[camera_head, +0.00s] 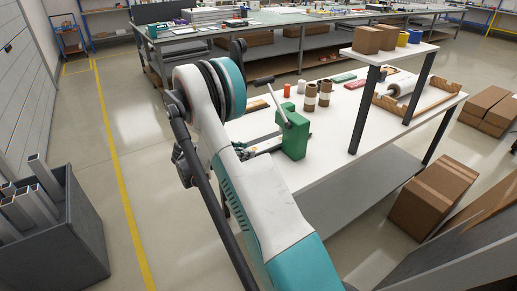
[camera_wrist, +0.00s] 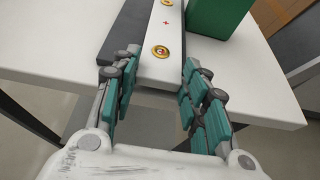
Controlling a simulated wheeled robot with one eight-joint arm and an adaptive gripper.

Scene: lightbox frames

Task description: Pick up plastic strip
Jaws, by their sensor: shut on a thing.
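A pale grey strip (camera_wrist: 164,28) with brass-coloured eyelets and a small red cross shows in the wrist view, reaching over the white table's near edge. I take it as the plastic strip. My gripper (camera_wrist: 158,72) has its teal-padded fingers on either side of the strip's near end and is shut on it. A dark grey bar (camera_wrist: 125,30) lies along the strip's left side. In the head view my arm hides the gripper and most of the strip.
A green block with a lever (camera_head: 294,136) stands on the white table (camera_head: 335,125), close right of the strip. Brown rolls (camera_head: 310,97) and a raised shelf (camera_head: 392,52) are further right. A grey bin of profiles (camera_head: 75,225) stands on the floor at left.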

